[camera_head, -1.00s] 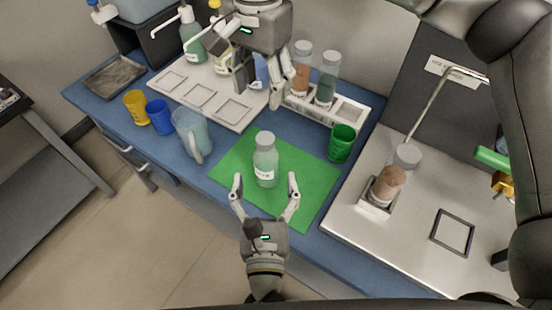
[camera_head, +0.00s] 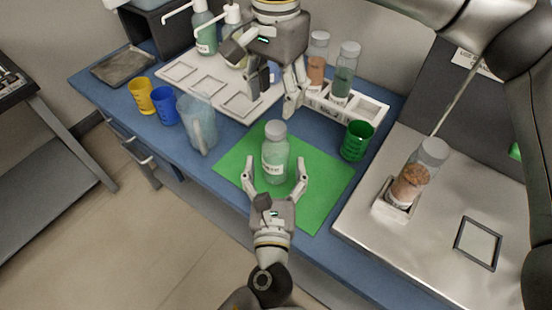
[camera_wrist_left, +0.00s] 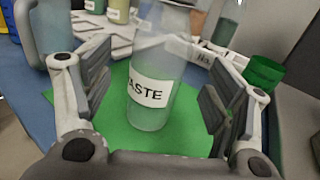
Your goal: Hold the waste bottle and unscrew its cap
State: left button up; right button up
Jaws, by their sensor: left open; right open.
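The waste bottle (camera_head: 275,155) is clear, with pale green contents and a white label. It stands upright on the green mat (camera_head: 325,190). Its grey cap (camera_head: 275,129) is on top. My left gripper (camera_head: 276,172) is open, its two fingers on either side of the bottle and apart from it. In the left wrist view the bottle (camera_wrist_left: 155,85) stands between the open fingers, its label partly reading "ASTE" and its top cut off by the frame. My right gripper (camera_head: 272,98) is open and empty, above and behind the bottle, over the white tray's right end.
A clear pitcher (camera_head: 197,125), a blue cup (camera_head: 163,112) and a yellow cup (camera_head: 142,96) stand left of the mat. A green cup (camera_head: 356,141) stands right of it. Behind is a white rack (camera_head: 371,111) with brown and green bottles.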

aim_at(276, 151)
pick_arm(q)
jog(key=shift+w+d, duration=0.1)
jog(key=shift+w, duration=2.45)
